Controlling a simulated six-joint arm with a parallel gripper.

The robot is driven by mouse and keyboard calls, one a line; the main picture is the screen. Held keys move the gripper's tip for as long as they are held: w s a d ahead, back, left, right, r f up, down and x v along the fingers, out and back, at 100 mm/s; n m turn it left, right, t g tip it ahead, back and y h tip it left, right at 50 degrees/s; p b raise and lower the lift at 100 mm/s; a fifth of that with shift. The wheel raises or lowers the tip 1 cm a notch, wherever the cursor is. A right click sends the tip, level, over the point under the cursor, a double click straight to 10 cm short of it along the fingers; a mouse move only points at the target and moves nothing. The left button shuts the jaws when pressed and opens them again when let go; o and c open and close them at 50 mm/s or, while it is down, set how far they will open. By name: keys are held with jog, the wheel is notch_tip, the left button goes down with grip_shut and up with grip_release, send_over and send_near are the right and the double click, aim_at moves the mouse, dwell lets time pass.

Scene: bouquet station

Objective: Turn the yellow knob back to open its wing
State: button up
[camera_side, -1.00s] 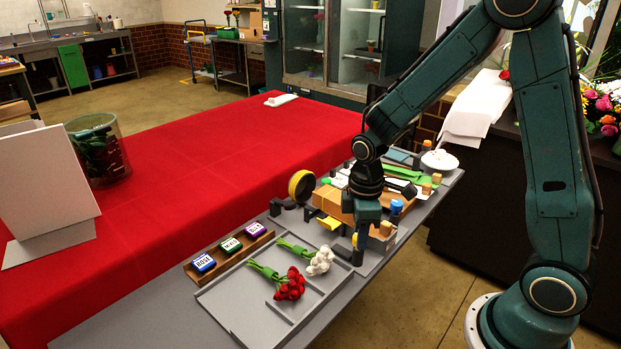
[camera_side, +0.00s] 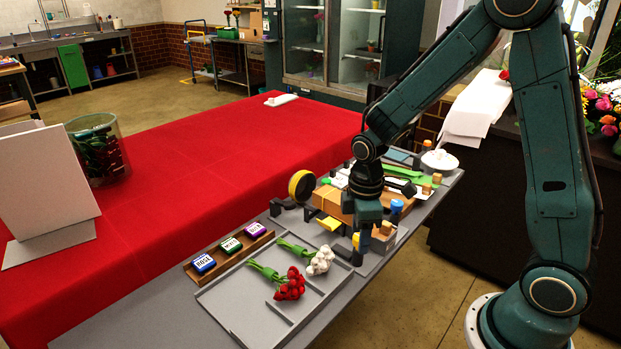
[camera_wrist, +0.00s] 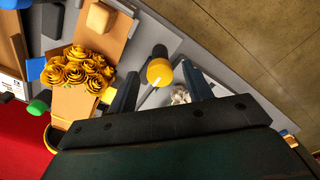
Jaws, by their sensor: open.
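The yellow knob (camera_wrist: 160,72), a round cap with a pale line on a dark post, stands between my fingers in the wrist view. In the side view the yellow knob (camera_side: 356,240) is at the near end of the bench fixture. My gripper (camera_wrist: 160,69) is open around it, a finger on each side; I cannot tell whether they touch it. In the side view, my gripper (camera_side: 361,238) points down at the knob. The yellow wing (camera_side: 329,235) lies low, broad side showing, left of the knob. The brown paper wrap (camera_side: 330,200) holds yellow roses (camera_wrist: 75,67).
A blue knob (camera_side: 397,206) stands right of my gripper. A grey tray (camera_side: 235,309) with red flowers (camera_side: 290,285) and white flowers (camera_side: 320,261) lies in front. Labelled blocks (camera_side: 230,245) sit in a wooden holder.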

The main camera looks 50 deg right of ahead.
jog(key=shift+r, duration=0.15)
notch_tip(320, 180, up, 14)
jog(key=shift+f, duration=0.2)
dwell(0.5)
jog(key=s+a+r+m+t, duration=0.1)
jog(key=s+r+m+t, duration=0.1)
jog(key=s, duration=0.6)
jog(key=s+r+m+t, duration=0.3)
jog(key=s+r+m, duration=0.1)
jog(key=s+m, duration=0.3)
jog(key=shift+s+a+r+t, duration=0.2)
jog(key=shift+s+a+t, duration=0.1)
jog(key=shift+s+a, duration=0.1)
dwell(1.1)
